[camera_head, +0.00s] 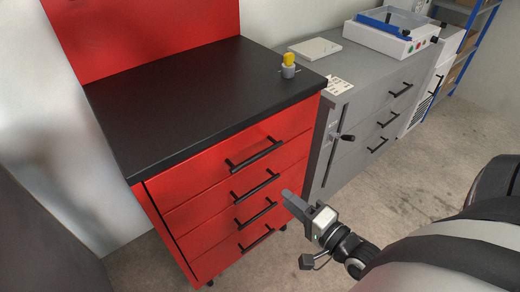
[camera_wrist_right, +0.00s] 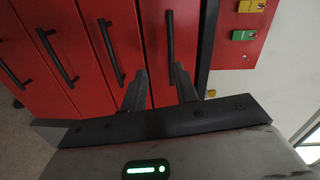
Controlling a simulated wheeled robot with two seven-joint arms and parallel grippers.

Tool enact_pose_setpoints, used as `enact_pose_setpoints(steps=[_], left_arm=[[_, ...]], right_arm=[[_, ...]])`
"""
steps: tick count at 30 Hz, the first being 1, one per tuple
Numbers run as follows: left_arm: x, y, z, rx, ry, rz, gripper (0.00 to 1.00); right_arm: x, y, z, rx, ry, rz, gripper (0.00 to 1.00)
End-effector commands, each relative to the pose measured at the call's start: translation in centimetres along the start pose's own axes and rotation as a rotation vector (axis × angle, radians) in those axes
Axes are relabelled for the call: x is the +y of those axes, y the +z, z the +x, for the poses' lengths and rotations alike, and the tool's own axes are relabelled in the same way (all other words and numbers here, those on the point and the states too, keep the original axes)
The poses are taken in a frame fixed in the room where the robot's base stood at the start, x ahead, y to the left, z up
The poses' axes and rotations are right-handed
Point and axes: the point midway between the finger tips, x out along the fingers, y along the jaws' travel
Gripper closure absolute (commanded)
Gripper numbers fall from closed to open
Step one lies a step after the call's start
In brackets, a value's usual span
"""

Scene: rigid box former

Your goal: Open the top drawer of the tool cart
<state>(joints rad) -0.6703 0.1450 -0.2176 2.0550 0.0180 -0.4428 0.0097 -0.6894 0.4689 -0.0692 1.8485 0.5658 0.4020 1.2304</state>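The red tool cart (camera_head: 210,195) has a black top and several drawers, each with a black bar handle. The top drawer (camera_head: 200,167) looks shut, with its handle (camera_head: 255,154) across its front. My right gripper (camera_head: 297,207) is right of the cart front in the head view, apart from it. In the right wrist view the right gripper (camera_wrist_right: 160,72) is open and empty. There the top drawer's handle (camera_wrist_right: 169,35) appears beyond the fingertips, between their lines, and the second handle (camera_wrist_right: 110,52) is left of it. My left gripper is not in view.
A yellow-and-grey item (camera_head: 289,66) stands on the black top (camera_head: 190,105). A grey cabinet (camera_head: 355,125) with black handles stands right of the cart, carrying a white-and-blue box (camera_head: 385,35). Open concrete floor (camera_head: 425,165) lies in front.

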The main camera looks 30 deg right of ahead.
Motion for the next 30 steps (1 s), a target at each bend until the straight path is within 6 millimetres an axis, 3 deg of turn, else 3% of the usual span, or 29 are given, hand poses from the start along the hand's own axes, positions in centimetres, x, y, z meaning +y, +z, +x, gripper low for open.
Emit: enact_pose_setpoints(steps=[3,8,24,30], left_arm=[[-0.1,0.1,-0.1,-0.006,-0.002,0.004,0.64],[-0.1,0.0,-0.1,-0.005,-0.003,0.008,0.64],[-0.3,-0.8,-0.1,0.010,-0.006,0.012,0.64],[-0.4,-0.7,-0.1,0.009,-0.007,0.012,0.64]], right_arm=[[-0.8,-2.1,-0.1,0.040,-0.053,0.120,0.70],[-1.1,-2.6,1.3,0.050,-0.071,0.149,0.70],[-1.8,-3.1,12.4,0.048,-0.068,0.146,0.70],[-1.8,-3.2,14.9,0.047,-0.066,0.145,0.70]])
